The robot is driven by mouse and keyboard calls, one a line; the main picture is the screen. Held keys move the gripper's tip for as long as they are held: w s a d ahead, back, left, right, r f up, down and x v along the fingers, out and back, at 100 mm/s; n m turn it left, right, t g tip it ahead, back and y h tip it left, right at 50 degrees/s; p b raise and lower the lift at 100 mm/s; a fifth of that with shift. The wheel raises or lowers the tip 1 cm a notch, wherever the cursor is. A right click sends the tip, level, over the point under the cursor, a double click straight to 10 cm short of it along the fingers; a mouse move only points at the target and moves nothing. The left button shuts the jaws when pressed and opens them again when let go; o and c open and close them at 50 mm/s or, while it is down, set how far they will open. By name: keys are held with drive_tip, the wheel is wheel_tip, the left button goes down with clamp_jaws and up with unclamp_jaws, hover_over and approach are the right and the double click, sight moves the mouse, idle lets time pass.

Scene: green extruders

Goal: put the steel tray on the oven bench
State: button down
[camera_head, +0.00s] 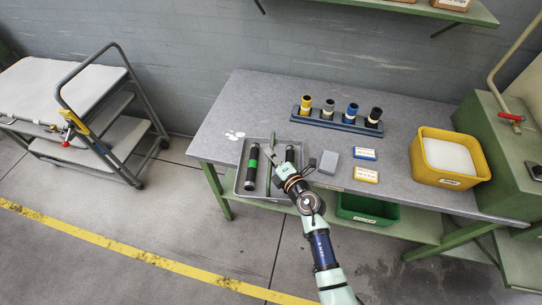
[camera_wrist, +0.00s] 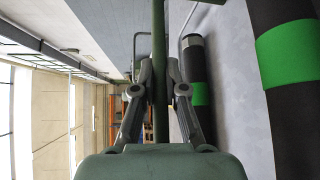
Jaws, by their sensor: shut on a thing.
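The steel tray (camera_head: 239,182) is at the front left corner of the grey bench (camera_head: 215,130). Its near side reaches past the bench's front edge in the picture; I cannot tell whether it touches the top. Two black cylinders with green bands lie in it, the left one (camera_head: 251,168) in full view, the right one (camera_head: 290,154) partly behind my arm. My gripper (camera_head: 273,164) is over the tray between them. In the wrist view my gripper (camera_wrist: 158,75) is shut on a dark green bar (camera_wrist: 158,30), which seems to be the tray's handle. The tray floor (camera_wrist: 228,70) shows beside it.
A rack (camera_head: 337,121) of several coloured cylinders stands at the back. A grey block (camera_head: 328,162), small labelled boxes (camera_head: 365,175) and a yellow bin (camera_head: 449,158) sit rightwards. A green bin (camera_head: 368,209) is below. A trolley (camera_head: 100,140) stands left across clear floor.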

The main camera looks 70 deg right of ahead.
drive_tip(key=c, duration=1.2)
unclamp_jaws()
drive_tip(key=shift+r, duration=0.25)
drive_tip(key=p+v, duration=0.3)
drive_tip(key=v, duration=0.9)
drive_tip(key=shift+f+p, duration=0.1)
drive_tip(key=shift+p, duration=0.25)
